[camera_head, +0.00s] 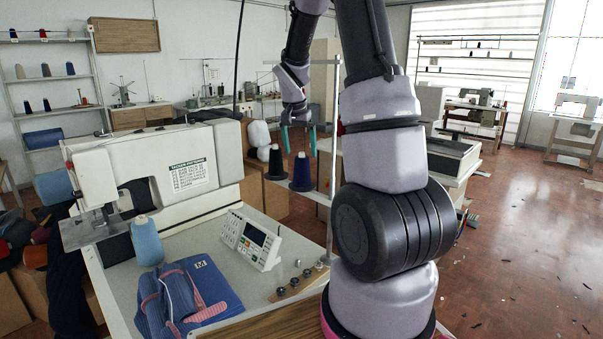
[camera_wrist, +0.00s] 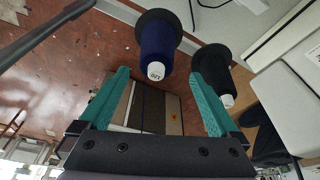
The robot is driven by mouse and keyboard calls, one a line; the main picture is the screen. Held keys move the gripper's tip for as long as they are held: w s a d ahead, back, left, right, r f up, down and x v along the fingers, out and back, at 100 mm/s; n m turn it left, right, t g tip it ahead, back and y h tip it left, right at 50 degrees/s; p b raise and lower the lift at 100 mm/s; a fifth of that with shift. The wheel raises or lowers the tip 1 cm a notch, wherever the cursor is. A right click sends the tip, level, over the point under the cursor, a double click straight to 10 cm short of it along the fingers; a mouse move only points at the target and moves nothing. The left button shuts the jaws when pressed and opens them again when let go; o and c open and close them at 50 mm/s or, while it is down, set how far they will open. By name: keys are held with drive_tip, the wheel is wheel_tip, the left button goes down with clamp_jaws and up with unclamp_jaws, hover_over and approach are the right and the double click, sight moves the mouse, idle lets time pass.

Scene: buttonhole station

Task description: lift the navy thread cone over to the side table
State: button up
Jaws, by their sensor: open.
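The navy thread cone (camera_head: 302,174) stands upright on the thread stand behind the sewing machine. It also shows in the wrist view (camera_wrist: 158,42), with its white top near the gap between my fingertips. My gripper (camera_head: 298,148) has teal fingers, spread and empty, and hangs just above the cones in the head view. In the wrist view the open fingers (camera_wrist: 158,75) point toward the navy cone, which is not between them. I cannot tell for sure which surface is the side table.
A black cone (camera_head: 275,163) stands close left of the navy one; in the wrist view it (camera_wrist: 214,66) is near the right fingertip. A metal pole (camera_head: 334,150) rises just right of the cones. White cones (camera_head: 259,136) stand behind. The sewing machine (camera_head: 165,170) is at left.

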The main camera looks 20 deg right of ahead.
sight(302, 157)
drive_tip(key=x, duration=0.2)
drive_tip(key=s+x, duration=0.1)
drive_tip(key=x, duration=0.1)
drive_tip(key=shift+f, duration=0.45)
drive_tip(key=c, duration=1.5)
drive_tip(key=shift+c, duration=0.2)
drive_tip(key=shift+r, duration=0.1)
drive_tip(key=shift+r, duration=1.35)
